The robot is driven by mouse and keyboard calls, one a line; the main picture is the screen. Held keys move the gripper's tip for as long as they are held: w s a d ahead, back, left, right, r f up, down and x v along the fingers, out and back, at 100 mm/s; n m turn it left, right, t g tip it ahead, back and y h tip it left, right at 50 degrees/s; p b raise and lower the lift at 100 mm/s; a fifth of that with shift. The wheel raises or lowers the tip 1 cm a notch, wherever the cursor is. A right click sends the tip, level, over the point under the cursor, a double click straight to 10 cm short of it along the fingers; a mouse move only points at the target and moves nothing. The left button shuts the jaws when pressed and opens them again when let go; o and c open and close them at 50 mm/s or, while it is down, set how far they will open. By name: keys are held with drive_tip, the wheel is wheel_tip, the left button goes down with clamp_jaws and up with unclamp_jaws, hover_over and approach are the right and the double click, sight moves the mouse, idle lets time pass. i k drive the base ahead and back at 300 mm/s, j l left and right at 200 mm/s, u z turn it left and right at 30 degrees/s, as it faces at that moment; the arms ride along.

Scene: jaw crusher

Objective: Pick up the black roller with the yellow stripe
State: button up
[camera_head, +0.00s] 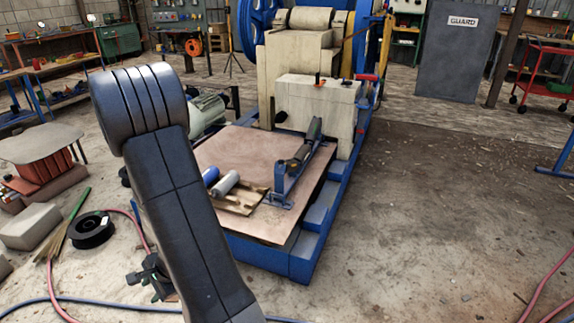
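A dark roller (313,130) lies tilted along a blue cradle (281,183) on the brown deck of the machine. A brownish-yellow band (301,153) shows near its lower half; the picture is too small to be sure it is the yellow stripe. My arm fills the left foreground, left of the deck and apart from the roller. A dark jointed shape (153,278) beside my lower arm looks like my gripper, partly hidden by the arm. It is low over the floor, far from the roller, and its fingers cannot be made out.
A blue roller (210,176) and a grey roller (226,183) lie on a wooden pallet (243,199) left of the cradle. The cream crusher body (310,103) stands behind. A black spool (91,230) and hoses lie left.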

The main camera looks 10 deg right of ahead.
sight(292, 164)
drive_tip(key=i+l+z, duration=0.1)
drive_tip(key=z, duration=0.3)
drive_tip(key=i+z, duration=0.2)
drive_tip(key=z, duration=0.25)
drive_tip(key=i+z, duration=0.15)
drive_tip(key=z, duration=0.25)
drive_tip(key=i+z, duration=0.15)
drive_tip(key=z, duration=0.25)
drive_tip(key=i+z, duration=0.45)
drive_tip(key=i, duration=0.6)
drive_tip(key=i+j+u, duration=0.1)
drive_tip(key=i+u, duration=0.15)
drive_tip(key=u, duration=0.15)
drive_tip(key=i+u, duration=0.25)
drive_tip(key=u, duration=0.15)
drive_tip(key=i+l+u, duration=0.1)
drive_tip(key=i+u, duration=0.15)
drive_tip(key=u, duration=0.15)
drive_tip(key=i+l+u, duration=0.15)
drive_tip(key=u, duration=0.2)
drive_tip(key=i+u, duration=0.8)
